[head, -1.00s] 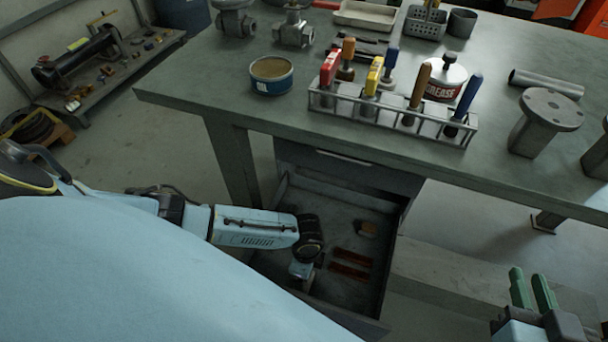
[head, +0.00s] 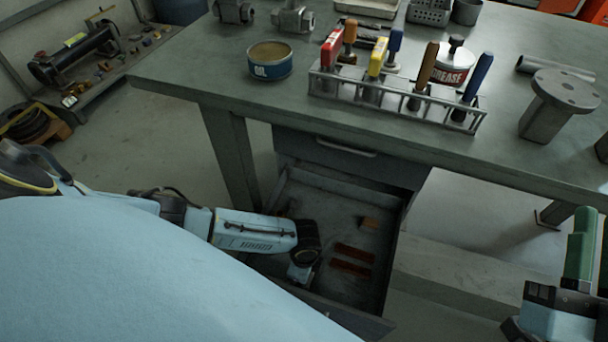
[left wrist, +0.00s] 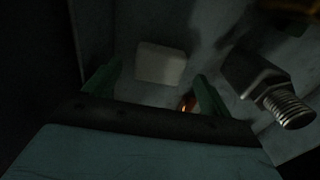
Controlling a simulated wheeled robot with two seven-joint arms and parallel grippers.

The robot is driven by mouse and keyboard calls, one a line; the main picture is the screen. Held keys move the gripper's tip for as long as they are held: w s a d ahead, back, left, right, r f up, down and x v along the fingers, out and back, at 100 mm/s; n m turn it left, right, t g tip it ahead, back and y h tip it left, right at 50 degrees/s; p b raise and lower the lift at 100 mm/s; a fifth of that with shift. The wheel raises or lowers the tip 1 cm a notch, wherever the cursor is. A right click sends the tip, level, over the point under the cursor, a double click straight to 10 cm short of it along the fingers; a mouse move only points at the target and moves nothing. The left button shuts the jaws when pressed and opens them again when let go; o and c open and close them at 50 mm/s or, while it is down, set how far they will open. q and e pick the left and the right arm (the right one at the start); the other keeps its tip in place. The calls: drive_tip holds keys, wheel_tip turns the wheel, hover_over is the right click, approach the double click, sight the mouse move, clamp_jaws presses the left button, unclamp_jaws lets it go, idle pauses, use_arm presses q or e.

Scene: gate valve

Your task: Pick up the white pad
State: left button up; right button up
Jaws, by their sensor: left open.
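The white pad (left wrist: 160,64) lies on the drawer floor in the left wrist view, a pale block with rounded corners. My left gripper (left wrist: 155,90) is open and empty, with one green finger on each side of the view and the pad ahead, between and beyond the fingertips. In the head view my left arm reaches down into the open drawer (head: 335,190); its fingers and the pad are hidden there. My right gripper (head: 588,245) is at the right edge of the head view, partly cut off, away from the drawer.
A threaded metal fitting (left wrist: 268,88) lies right of the pad, close to the right finger. The workbench (head: 210,75) above carries a tool rack (head: 395,108) and an oil tin (head: 270,62).

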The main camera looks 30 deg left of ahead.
use_arm(q)
wheel_tip(320, 180, down, 2)
drive_tip(key=shift+f+b, duration=0.15)
drive_tip(key=shift+b, duration=0.55)
drive_tip(key=shift+f, duration=0.15)
use_arm(e)
drive_tip(key=s+r+t, duration=0.2)
drive_tip(key=t, duration=0.1)
drive_tip(key=shift+d+y, duration=0.25)
drive_tip(key=shift+y, duration=0.15)
use_arm(q)
drive_tip(key=shift+c, duration=0.3)
drive_tip(key=c, duration=1)
